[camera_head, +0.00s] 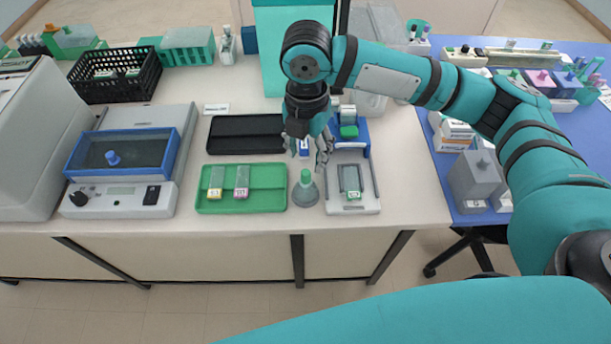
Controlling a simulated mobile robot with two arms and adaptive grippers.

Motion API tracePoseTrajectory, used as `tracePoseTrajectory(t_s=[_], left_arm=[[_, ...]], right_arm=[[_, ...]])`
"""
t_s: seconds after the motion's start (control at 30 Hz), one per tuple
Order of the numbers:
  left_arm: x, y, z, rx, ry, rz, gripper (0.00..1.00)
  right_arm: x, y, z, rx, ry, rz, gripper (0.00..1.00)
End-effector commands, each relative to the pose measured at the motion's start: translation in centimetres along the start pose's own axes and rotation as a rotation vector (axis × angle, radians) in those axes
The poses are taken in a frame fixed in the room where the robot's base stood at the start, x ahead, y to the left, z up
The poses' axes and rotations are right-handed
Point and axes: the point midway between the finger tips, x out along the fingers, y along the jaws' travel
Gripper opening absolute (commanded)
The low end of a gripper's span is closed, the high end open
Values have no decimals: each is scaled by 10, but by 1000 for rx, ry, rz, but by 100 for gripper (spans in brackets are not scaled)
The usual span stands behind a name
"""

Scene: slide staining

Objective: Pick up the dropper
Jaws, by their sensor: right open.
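The dropper (306,177) shows as a green bulb standing upright in a grey cone-shaped bottle (305,196) near the front of the white table. The part of the dropper inside the bottle is hidden. My right gripper (308,153) points down with its fingers apart, just above and slightly behind the green bulb in the picture. It holds nothing that I can see, and I cannot tell whether it touches the dropper. My left gripper is out of view.
A green tray (268,202) with two slides lies left of the bottle. A white tray (365,203) holding a small green-edged container is close on its right. A black tray (232,149) lies behind. A blue-framed heater (131,181) stands further left.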

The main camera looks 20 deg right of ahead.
Motion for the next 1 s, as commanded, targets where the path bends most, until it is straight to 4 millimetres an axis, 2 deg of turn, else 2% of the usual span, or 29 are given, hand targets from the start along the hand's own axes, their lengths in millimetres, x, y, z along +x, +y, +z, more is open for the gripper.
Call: tracePoseTrajectory(t_s=[0.1, 0.3, 0.5, 0.63, 0.93, 1.0], left_arm=[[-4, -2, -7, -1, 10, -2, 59], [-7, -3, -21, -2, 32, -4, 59], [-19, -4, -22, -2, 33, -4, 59], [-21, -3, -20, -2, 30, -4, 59], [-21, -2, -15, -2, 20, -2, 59], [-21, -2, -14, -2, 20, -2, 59]], right_arm=[[18, 0, 0, 2, 1, -2, 48], [30, 0, 0, 2, -1, -1, 48], [56, 4, 2, 3, 2, -3, 48], [74, 4, 2, 2, 0, -1, 48], [81, 4, 2, 0, -1, 1, 48], [81, 4, 2, 0, -1, 1, 40]])
